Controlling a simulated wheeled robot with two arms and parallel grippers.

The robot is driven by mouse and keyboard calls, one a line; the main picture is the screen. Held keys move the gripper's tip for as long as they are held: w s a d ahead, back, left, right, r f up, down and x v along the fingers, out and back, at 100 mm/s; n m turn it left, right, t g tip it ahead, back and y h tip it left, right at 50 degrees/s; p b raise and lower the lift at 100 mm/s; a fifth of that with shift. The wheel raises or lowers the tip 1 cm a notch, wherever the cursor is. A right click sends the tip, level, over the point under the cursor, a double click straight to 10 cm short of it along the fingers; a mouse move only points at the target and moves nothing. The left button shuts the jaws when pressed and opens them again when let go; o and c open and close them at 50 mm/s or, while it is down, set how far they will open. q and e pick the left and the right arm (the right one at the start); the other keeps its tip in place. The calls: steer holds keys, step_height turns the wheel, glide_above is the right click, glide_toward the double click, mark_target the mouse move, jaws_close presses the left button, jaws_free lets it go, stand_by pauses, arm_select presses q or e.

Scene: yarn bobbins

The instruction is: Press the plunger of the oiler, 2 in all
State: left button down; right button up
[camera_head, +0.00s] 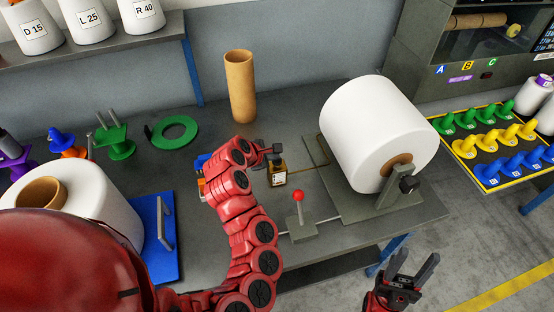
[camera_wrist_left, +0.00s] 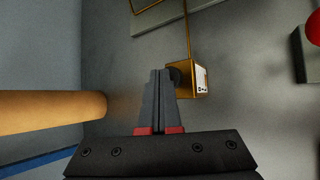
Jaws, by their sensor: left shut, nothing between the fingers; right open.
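The oiler (camera_head: 277,176) is a small amber bottle with a pale label, standing upright on the grey bench. It also shows in the left wrist view (camera_wrist_left: 197,80), just right of the fingertips. Its dark top is partly hidden behind the fingers there, so I cannot tell how far down the plunger is. My left gripper (camera_head: 276,149) is shut and empty, just above the oiler's top; I cannot tell if it touches. Its closed fingers show in the left wrist view (camera_wrist_left: 160,75). My right gripper (camera_head: 414,266) is open and empty, low in front of the bench.
A cardboard tube (camera_head: 240,88) stands behind the oiler. A large white bobbin (camera_head: 365,130) sits on a holder to the right. A red-knobbed lever (camera_head: 299,197) stands in front. A green ring (camera_head: 175,132) lies left. A peg tray (camera_head: 480,178) stands far right.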

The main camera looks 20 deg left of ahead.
mark_target(274, 161)
arm_select(q)
steer(key=shift+f+b, duration=0.35)
steer(key=shift+f, duration=0.3)
steer(key=shift+r, duration=0.1)
stand_by(0.5)
steer(key=shift+r+p, duration=0.9)
steer(key=shift+r, duration=0.3)
steer(key=shift+r, duration=0.1)
steer(key=shift+r+p, duration=1.7)
steer(key=shift+r, duration=0.75)
